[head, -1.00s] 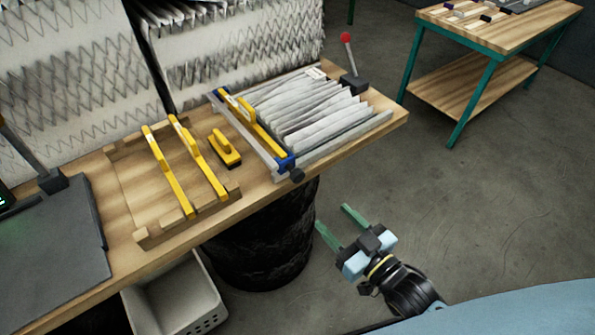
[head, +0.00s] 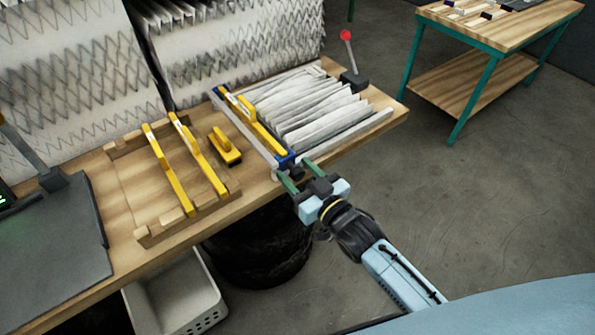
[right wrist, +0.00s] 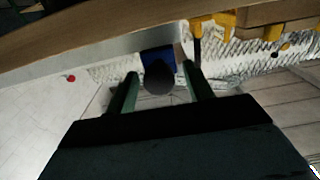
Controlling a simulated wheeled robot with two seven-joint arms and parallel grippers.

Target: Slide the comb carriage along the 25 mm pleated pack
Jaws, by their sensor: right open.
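The comb carriage (head: 257,126) is a yellow comb bar with blue ends, lying across the left part of the bench fixture. The pale grey pleated pack (head: 305,108) lies to its right between rails. My right gripper (head: 295,172) is open at the carriage's near blue end, at the bench's front edge. In the right wrist view, a dark round knob (right wrist: 158,77) in front of the blue end block (right wrist: 158,54) shows between its two green fingers. Contact with the knob cannot be told. My left gripper is not in view.
Two yellow combs (head: 168,170) lie in a wooden tray, with a small yellow handled tool (head: 224,147) beside it. A red-knobbed lever (head: 347,50) stands beyond the pack. A dark mat (head: 50,245) covers the left bench.

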